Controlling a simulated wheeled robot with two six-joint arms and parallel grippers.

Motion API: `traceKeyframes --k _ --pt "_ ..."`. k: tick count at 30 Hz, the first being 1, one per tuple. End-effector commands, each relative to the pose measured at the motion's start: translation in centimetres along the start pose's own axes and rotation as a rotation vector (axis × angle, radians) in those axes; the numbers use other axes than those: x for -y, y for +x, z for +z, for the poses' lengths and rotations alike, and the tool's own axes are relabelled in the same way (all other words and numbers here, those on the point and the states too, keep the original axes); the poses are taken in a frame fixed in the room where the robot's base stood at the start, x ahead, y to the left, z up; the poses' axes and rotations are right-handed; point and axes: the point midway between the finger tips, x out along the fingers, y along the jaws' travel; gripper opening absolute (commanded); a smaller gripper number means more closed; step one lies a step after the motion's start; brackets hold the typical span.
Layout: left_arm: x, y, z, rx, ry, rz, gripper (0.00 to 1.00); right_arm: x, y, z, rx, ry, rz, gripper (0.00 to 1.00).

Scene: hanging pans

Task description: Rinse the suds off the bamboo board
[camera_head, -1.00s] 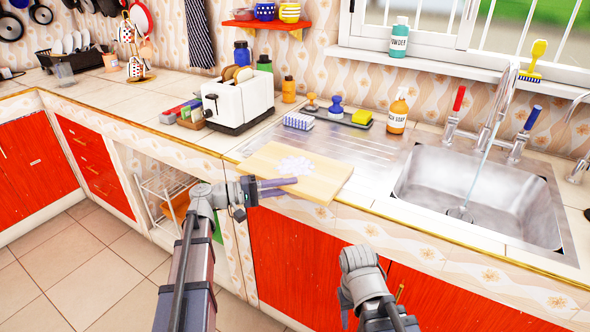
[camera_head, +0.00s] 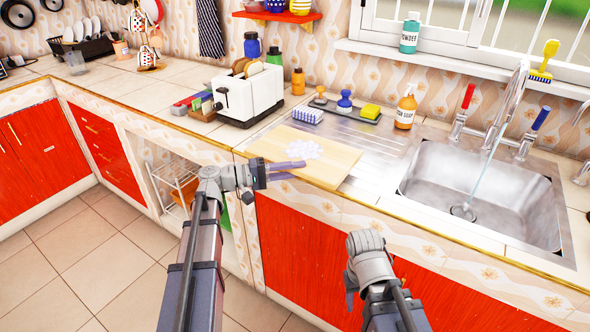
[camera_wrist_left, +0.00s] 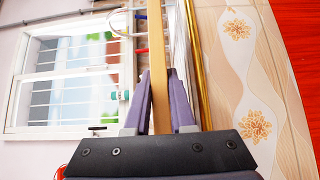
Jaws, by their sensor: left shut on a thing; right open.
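The bamboo board (camera_head: 333,165) lies on the counter left of the sink, its near edge at the counter's front. A patch of white suds (camera_head: 303,148) is on its top. My left gripper (camera_head: 288,169) is shut on the board's near edge. In the left wrist view, its two purple fingers (camera_wrist_left: 160,103) sit either side of the board's thin edge (camera_wrist_left: 158,50). The sink (camera_head: 480,190) is to the right, with a thin stream of water (camera_head: 487,170) falling from the faucet (camera_head: 515,90). My right gripper (camera_head: 351,292) is low in front of the red cabinets, empty, its fingers mostly hidden.
A toaster (camera_head: 250,97) stands behind the board's left side. The ribbed drainboard (camera_head: 385,150) between board and sink is clear.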

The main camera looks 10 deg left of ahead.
Motion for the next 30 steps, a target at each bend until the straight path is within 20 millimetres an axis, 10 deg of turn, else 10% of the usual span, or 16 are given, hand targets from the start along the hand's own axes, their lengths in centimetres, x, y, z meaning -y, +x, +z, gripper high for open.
traceKeyframes --k 10,30 --pt "-5.5 0.0 0.0 0.000 0.001 0.003 0.00 -0.5 -5.4 0.3 0.000 0.000 0.000 0.50" --pt "-5.9 0.0 0.0 0.000 0.001 0.004 0.00 -0.6 -5.8 0.3 0.000 0.000 0.000 0.50"
